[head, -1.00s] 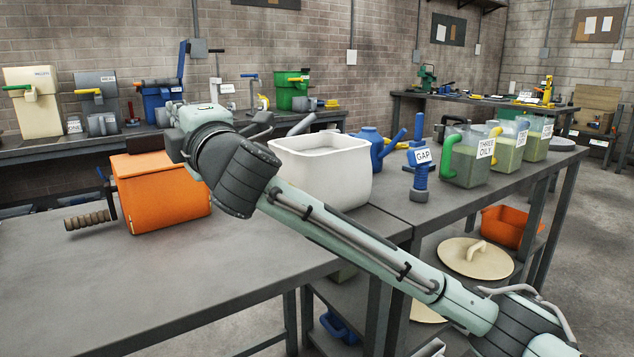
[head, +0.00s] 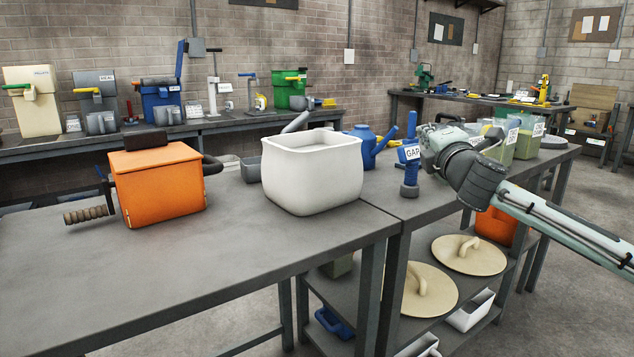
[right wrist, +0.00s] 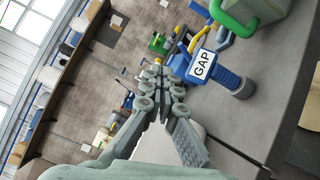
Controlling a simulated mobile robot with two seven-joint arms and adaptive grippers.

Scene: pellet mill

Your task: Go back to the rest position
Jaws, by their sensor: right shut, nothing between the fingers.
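My right gripper (head: 488,138) is raised above the right-hand table, in front of the green jugs and beside the blue GAP tool. It is shut and empty. Its fingers also show in the right wrist view (right wrist: 170,85), with their tips together. The blue GAP tool (head: 410,170) stands upright on the table, partly hidden by my right wrist; it also shows in the right wrist view (right wrist: 225,78), to the right of the fingers and apart from them. My left gripper is not in view.
An orange box (head: 160,185) with a crank and a white bin (head: 312,175) stand on the near table. A blue watering can (head: 368,147) and green jugs (head: 527,145) stand on the right-hand table. Round lids (head: 425,290) lie on the shelf below. The near table's front is clear.

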